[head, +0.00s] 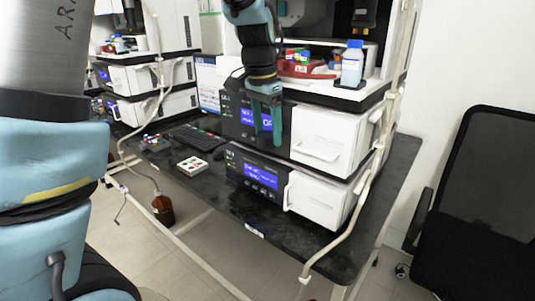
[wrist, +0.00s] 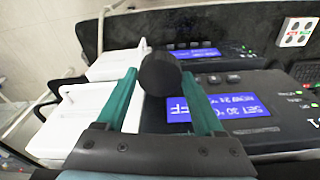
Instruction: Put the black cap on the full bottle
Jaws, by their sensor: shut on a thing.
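My gripper (head: 266,136) points down in front of the upper instrument of the stack in the head view. In the wrist view its green fingers (wrist: 160,80) are shut on the black cap (wrist: 158,74), a dark round piece between the fingertips. In the head view I cannot make out the cap between the fingers. A clear bottle (head: 351,68) with a blue top stands on the upper shelf of the stack, to the right of and above my gripper. I cannot tell how full it is, and no other large bottle shows on the shelf.
A red holder (head: 300,69) with small coloured items sits left of the bottle. White-fronted instruments (head: 327,135) stand stacked on the black bench (head: 290,236). A keyboard (head: 195,136) and a small white block (head: 192,166) lie left.

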